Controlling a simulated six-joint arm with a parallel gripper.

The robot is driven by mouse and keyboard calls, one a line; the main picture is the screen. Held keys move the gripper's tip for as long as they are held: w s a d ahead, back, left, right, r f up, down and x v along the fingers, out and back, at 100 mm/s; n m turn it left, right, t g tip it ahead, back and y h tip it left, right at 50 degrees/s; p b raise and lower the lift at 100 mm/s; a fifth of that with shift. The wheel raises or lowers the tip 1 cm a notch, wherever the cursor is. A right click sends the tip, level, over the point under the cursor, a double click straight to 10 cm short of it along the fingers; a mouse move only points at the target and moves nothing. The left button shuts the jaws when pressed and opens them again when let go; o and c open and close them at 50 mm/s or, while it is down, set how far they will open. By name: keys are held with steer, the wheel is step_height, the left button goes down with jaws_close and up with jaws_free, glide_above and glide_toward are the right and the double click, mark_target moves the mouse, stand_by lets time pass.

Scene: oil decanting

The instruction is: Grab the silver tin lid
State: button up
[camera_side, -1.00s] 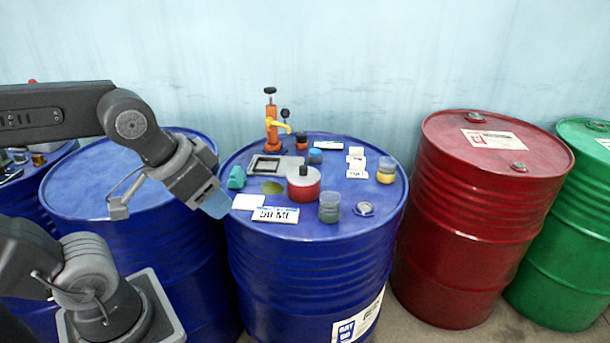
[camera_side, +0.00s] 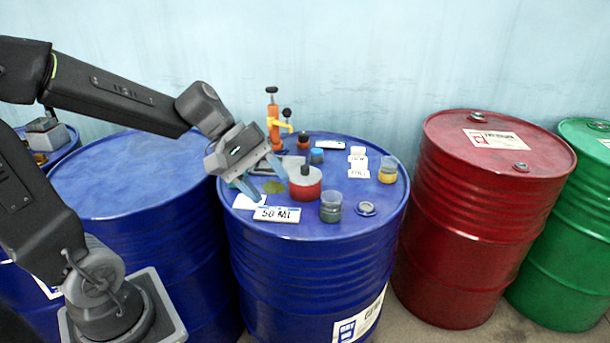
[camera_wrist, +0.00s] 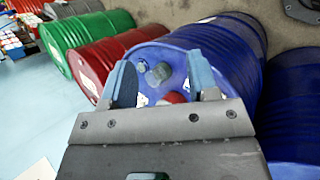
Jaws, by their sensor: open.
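A small round silver lid (camera_side: 366,208) lies flat near the front right of the blue drum's top (camera_side: 340,229). In the wrist view a small grey disc beside the grey-green jar appears to be the same lid (camera_wrist: 141,67). My gripper (camera_side: 271,188) is open and empty, its two blue fingers pointing down toward the left part of the drum top. It is left of the lid and apart from it. In the wrist view the two fingers of my gripper (camera_wrist: 161,70) stand wide apart, with the jar between them in the picture.
A grey-green jar (camera_side: 331,206) stands just left of the lid. A red tin (camera_side: 306,184), a yellow jar (camera_side: 387,170), a "50 ML" card (camera_side: 276,214) and an orange pump (camera_side: 272,122) share the drum top. A red drum (camera_side: 485,220) stands to the right.

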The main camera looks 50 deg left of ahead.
steer(key=w+a+f+n+t+h, duration=0.1)
steer(key=w+a+f+n+t, duration=0.35)
steer(key=w+a+n, duration=0.5)
steer(key=n+t+y, duration=0.2)
steer(key=n+t, duration=0.2)
steer(key=n, duration=0.6)
glide_toward(305, 166)
steer(key=w, duration=0.1)
steer(key=w+d+f, duration=0.1)
steer(key=w+d, duration=0.1)
steer(key=shift+f+y, duration=0.25)
steer(key=shift+y, duration=0.05)
steer(key=shift+x, duration=2.7)
steer(key=shift+w+a+r, duration=0.1)
steer(key=shift+a, duration=0.1)
jaws_close()
steer(key=shift+r+m, duration=0.15)
steer(key=shift+m, duration=0.1)
